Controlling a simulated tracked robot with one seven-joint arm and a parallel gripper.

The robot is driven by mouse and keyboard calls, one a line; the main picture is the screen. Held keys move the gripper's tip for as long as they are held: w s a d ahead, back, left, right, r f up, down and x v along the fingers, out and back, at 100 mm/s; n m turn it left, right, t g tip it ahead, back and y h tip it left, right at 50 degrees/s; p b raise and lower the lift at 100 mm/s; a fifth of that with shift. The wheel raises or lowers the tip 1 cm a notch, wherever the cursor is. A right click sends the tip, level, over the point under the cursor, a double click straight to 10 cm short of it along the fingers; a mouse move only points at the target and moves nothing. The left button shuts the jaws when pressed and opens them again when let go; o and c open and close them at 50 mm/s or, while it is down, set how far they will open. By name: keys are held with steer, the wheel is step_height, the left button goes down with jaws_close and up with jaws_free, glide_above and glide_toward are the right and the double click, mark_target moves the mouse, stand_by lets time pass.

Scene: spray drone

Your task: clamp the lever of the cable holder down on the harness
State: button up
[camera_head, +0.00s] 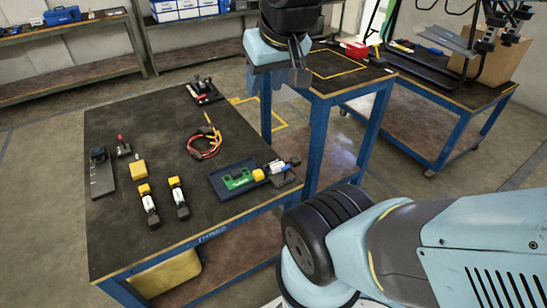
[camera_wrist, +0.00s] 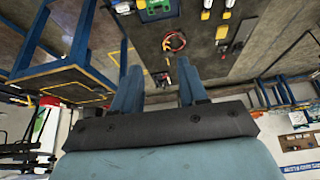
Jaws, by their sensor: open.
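The harness (camera_head: 205,145), a loop of red and dark cable with yellow-orange ends, lies on the dark workbench; it also shows in the wrist view (camera_wrist: 174,43). A small black device with red parts (camera_head: 203,91) sits near the bench's far edge, apart from the harness. It may be the cable holder; its lever position is too small to tell. It shows between my fingers in the wrist view (camera_wrist: 162,79). My gripper (camera_wrist: 158,74) is open and empty. In the head view it hangs high (camera_head: 290,78), right of the bench's far end, touching nothing.
On the workbench (camera_head: 150,213) are a dark tray with a green board (camera_head: 238,178), white-and-yellow bottles (camera_head: 178,195), a yellow block (camera_head: 138,169), a red-handled piece (camera_head: 123,146) and a dark plate (camera_head: 101,177). A second blue-legged table (camera_head: 320,85) stands at right. The bench middle is mostly clear.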

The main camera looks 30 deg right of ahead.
steer(key=shift+o, duration=0.3)
steer(key=shift+o, duration=0.9)
steer(key=shift+w, duration=0.1)
steer(key=shift+o, duration=0.7)
steer(key=shift+w+d+f, duration=0.1)
steer(key=shift+w+f, duration=0.1)
steer(key=shift+w, duration=0.05)
steer(key=shift+o, duration=0.8)
steer(key=w+d+f+g, duration=0.1)
steer(key=w+d+f, duration=0.1)
steer(key=w+f, duration=0.3)
steer(key=shift+w+d+f+g, duration=0.3)
steer(key=shift+w+d, duration=0.1)
steer(key=shift+w, duration=0.85)
steer(key=m+g, duration=0.2)
steer(key=g, duration=0.2)
glide_above(285, 169)
step_height(285, 169, down, 26)
steer(key=f, duration=1.3)
steer(key=shift+w+d+f, duration=0.25)
steer(key=shift+w, duration=0.1)
